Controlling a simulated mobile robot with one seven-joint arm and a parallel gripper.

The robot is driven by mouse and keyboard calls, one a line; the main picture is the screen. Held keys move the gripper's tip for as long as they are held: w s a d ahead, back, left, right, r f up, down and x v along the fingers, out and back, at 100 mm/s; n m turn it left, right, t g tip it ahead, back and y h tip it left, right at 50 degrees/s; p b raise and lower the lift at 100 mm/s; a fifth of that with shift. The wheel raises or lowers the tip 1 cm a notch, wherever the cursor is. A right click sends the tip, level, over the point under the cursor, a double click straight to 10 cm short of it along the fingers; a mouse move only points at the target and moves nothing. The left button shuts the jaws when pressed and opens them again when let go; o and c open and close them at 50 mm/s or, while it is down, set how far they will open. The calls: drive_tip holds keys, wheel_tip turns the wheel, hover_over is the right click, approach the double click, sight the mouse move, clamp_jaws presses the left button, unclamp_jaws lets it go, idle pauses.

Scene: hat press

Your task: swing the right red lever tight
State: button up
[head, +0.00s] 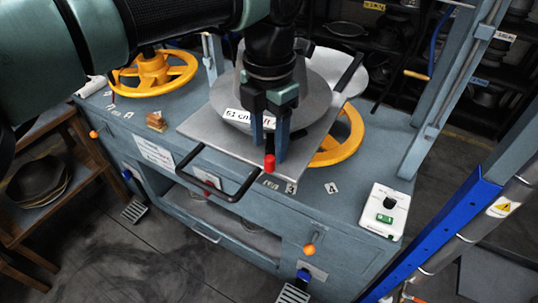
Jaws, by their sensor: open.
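A red lever knob (269,164) stands at the front edge of the grey press plate (205,128), right of the black bar handle. My gripper (269,148) hangs over this front edge from above, its two blue fingers pointing down and apart. The lever's lower part and pivot are hidden. A grey round hat block (225,100) with a white label sits behind the fingers, partly covered by them.
The black bar handle (238,190) juts forward left of the knob. Yellow handwheels stand at the left (155,75) and right (345,140) of the blue-grey bench. A white control box (386,209) sits at the bench's right end. A grey post rises at the right.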

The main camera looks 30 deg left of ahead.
wheel_tip(320, 180, up, 9)
drive_tip(key=b, duration=0.1)
drive_tip(key=shift+f, duration=0.15)
idle(0.3)
